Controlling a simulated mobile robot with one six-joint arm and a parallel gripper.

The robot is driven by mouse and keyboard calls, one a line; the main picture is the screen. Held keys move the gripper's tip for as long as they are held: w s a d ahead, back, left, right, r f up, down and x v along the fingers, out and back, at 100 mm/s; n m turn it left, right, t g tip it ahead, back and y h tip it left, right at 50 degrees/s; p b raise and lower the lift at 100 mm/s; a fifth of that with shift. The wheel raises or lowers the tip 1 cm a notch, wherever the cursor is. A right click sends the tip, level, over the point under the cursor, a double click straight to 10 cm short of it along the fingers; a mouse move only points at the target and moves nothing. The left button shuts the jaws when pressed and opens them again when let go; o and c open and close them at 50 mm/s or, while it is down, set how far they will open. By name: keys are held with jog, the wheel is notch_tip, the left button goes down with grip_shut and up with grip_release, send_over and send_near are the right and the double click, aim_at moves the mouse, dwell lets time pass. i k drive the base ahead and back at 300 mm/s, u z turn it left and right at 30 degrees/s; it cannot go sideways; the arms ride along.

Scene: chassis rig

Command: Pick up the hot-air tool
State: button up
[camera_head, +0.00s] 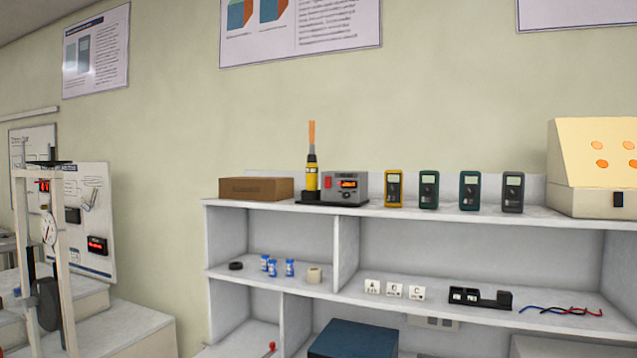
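What looks like the hot-air tool (312,180) stands upright on the top of the white shelf unit, left of centre. It has a yellow body with black bands and a long orange tip pointing up. Its foot is on a dark base (316,199). A grey control box (345,188) with a lit orange-red display stands close on its right. My gripper is not in view.
A brown box (256,188) lies left of the tool. Several handheld meters (429,189) stand to the right, then a large cream box (592,170). The shelf (440,212) has lower compartments with small parts. A frame with a dial (48,230) stands at left.

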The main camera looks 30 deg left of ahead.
aim_at(312, 169)
jog(key=z, duration=0.1)
jog(key=k, duration=1.45)
jog(key=u, duration=3.9)
jog(key=i, duration=0.1)
jog(key=z, duration=2.25)
jog(key=i, duration=1)
jog(key=u, duration=0.05)
